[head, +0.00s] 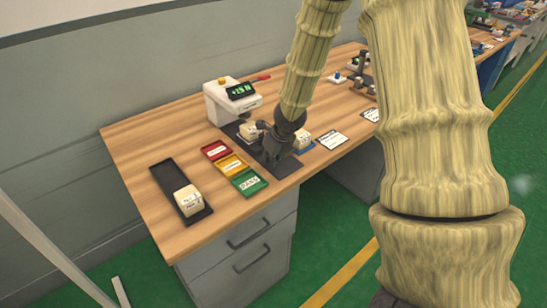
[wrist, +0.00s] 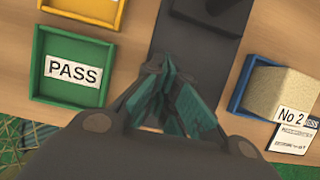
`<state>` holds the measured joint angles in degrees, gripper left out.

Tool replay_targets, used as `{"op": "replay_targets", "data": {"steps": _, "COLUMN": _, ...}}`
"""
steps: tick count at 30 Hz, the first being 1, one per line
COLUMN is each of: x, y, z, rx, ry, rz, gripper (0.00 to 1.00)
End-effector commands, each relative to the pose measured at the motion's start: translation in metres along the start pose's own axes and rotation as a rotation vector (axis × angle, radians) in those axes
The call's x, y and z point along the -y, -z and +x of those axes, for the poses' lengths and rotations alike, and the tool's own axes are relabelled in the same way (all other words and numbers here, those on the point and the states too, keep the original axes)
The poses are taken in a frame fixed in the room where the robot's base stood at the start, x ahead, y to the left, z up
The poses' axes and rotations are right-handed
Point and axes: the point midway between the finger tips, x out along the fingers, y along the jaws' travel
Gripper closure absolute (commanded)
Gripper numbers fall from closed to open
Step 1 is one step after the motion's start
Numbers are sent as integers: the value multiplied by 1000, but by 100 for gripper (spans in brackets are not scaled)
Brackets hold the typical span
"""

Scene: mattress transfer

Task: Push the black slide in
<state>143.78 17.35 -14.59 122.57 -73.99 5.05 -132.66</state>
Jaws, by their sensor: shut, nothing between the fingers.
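The black slide (wrist: 215,12) shows at the top edge of the wrist view, on a dark grey track (wrist: 180,45); the frame cuts off its far part. In the head view the dark track (head: 286,169) runs from the white tester (head: 221,108) toward the table's front edge. A cream block (head: 248,130) stands at the tester end, and the slide there is hard to make out. My gripper (head: 265,152) is over the track, on the front side of the slide. In the wrist view its teal fingers (wrist: 168,75) are together, empty, with a gap to the slide.
Red (head: 216,149), yellow (head: 232,164) and green PASS (wrist: 70,70) trays lie left of the track. A black tray (head: 165,177) holds another cream block (head: 187,199). Right of the track, a cream block marked No 2 (wrist: 282,88) sits in a blue tray (wrist: 240,84).

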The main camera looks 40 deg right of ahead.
Motion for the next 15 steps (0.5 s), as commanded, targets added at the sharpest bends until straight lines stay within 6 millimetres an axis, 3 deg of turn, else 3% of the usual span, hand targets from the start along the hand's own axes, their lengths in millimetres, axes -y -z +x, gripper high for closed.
{"op": "replay_targets", "data": {"steps": 9, "x": 0, "y": -29, "z": 7, "rx": 4, "ry": -2, "rz": 3, "gripper": 100}}
{"op": "replay_targets", "data": {"steps": 15, "x": 0, "y": -36, "z": 11, "rx": 3, "ry": -1, "rz": 1, "gripper": 100}}
